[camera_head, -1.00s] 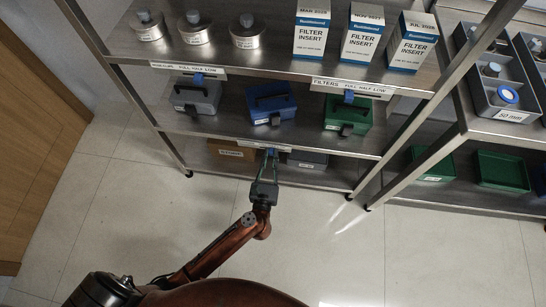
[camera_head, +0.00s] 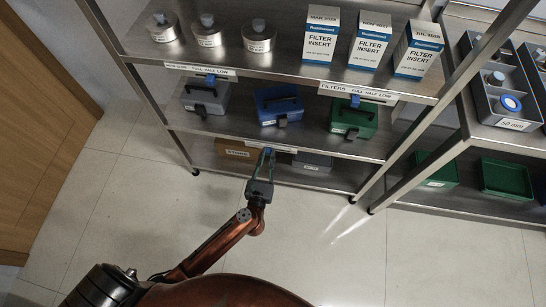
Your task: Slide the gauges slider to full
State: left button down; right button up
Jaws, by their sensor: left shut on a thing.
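My right gripper is not in view.
Strips above read FULL HALF LOW, with blue sliders (camera_head: 355,100) and (camera_head: 211,78). Grey (camera_head: 206,96), blue (camera_head: 279,105) and green (camera_head: 353,118) cases stand on the middle shelf. A cardboard box (camera_head: 234,152) sits low. The floor (camera_head: 330,235) in front is clear.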

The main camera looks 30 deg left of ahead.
pick_arm(q)
jog(key=shift+a, duration=0.2)
jog(key=c, duration=1.8)
grip_release()
jog(key=shift+s, duration=0.1)
jog(key=shift+c, duration=0.2)
jog(key=shift+s+d, duration=0.15)
jog(key=shift+s, duration=0.1)
jog(key=v, duration=1.1)
jog(key=shift+s, duration=0.2)
